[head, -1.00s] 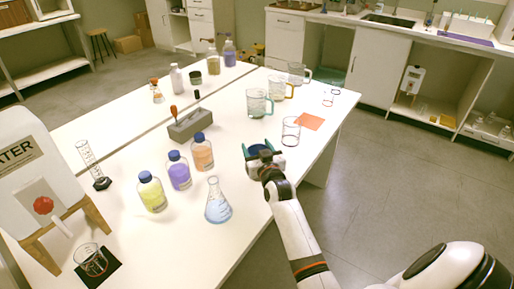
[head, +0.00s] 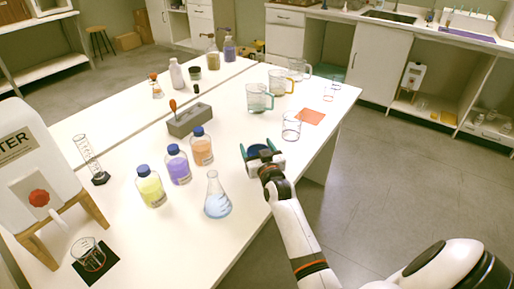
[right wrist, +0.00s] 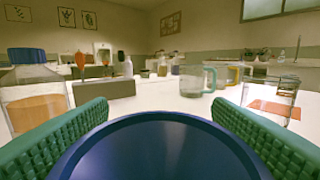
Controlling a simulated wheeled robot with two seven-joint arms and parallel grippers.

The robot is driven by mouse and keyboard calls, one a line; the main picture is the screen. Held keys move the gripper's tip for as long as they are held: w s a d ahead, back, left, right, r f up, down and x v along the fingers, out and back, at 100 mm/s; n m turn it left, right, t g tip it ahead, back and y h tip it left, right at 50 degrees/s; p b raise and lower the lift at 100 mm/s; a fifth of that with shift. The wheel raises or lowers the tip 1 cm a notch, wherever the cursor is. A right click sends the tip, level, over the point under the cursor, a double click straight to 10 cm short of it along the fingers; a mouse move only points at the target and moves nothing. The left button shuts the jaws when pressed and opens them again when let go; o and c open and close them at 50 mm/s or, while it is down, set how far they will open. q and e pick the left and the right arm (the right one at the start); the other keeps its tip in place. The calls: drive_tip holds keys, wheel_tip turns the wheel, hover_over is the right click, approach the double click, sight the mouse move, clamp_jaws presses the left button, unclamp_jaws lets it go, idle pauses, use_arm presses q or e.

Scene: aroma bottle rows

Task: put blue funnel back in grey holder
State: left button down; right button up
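The blue funnel (head: 262,152) is between the fingers of my right gripper (head: 263,150), near the table's right edge. In the right wrist view the funnel (right wrist: 160,155) shows as a wide dark blue round rim, with the green ridged finger pads against its left and right sides. Its lower part is hidden. The grey holder (head: 190,121) is a block farther back and to the left, with an orange-topped tool standing in it. The holder (right wrist: 104,89) also shows left of centre in the right wrist view. My left gripper is not in view.
Yellow (head: 151,189), purple (head: 178,167) and orange (head: 202,149) bottles and a flask (head: 217,197) stand left of my right gripper. A beaker (head: 291,127), a red-orange mat (head: 311,117) and glass jugs (head: 258,99) stand beyond it. The table between gripper and holder is mostly clear.

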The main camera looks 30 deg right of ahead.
drive_tip(key=shift+o, duration=1.2)
drive_tip(key=v, duration=1.2)
